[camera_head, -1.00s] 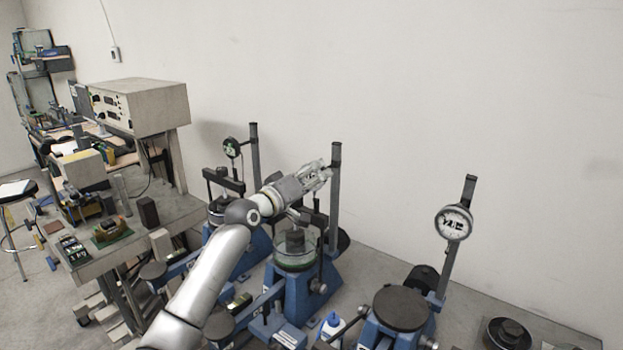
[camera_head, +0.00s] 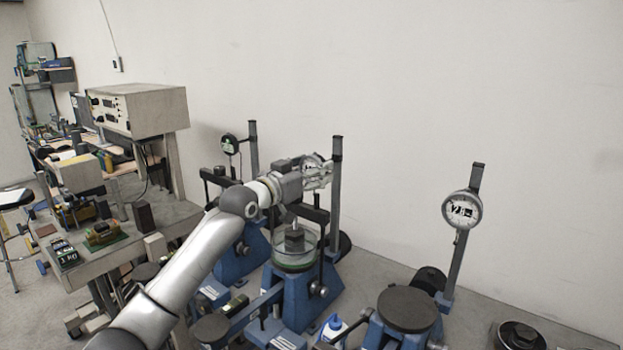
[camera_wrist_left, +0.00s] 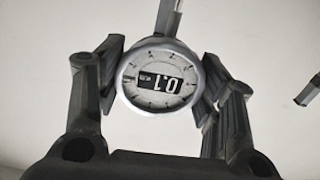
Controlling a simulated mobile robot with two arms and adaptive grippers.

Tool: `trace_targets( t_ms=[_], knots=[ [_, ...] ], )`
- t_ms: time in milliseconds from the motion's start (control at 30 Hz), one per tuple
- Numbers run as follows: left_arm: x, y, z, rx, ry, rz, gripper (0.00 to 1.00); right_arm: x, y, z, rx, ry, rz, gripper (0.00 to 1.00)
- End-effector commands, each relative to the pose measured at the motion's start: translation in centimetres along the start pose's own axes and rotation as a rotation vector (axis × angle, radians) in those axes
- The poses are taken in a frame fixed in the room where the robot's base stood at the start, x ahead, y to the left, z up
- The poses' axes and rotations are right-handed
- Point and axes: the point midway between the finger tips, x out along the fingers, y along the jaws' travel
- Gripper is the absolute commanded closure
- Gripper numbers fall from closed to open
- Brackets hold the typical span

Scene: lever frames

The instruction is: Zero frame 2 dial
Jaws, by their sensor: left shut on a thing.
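The middle blue lever frame (camera_head: 298,298) carries a round dial (camera_head: 312,162) on its dark post (camera_head: 336,205). My left gripper (camera_head: 318,176) is at this dial and partly covers it in the head view. In the left wrist view the dial (camera_wrist_left: 158,82) sits between the two fingers, which are shut on its rim from both sides. Its white face has a dark window with an upside-down number that looks like 0.1. A glass dish (camera_head: 294,252) with a dark weight stands on the frame below. My right gripper is in neither view.
Another lever frame with a white dial (camera_head: 461,209) stands to the right, and one with a small dark dial (camera_head: 229,144) to the left. A bench with a beige instrument box (camera_head: 140,108) is further left.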

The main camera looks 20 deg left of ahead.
Motion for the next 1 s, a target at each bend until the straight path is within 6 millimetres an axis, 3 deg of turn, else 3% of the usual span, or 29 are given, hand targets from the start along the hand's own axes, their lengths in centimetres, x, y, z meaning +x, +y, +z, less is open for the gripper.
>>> trace_targets(
  t_ms=[500, 1000],
  knots=[
    [-0.01, -0.08, -0.01, 0.390, -0.002, -0.001, 0.63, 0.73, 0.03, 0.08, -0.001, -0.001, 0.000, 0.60],
    [0.00, -0.06, -0.01, 0.491, -0.001, -0.001, 0.63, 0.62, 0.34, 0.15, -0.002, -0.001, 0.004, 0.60]
  ],
)
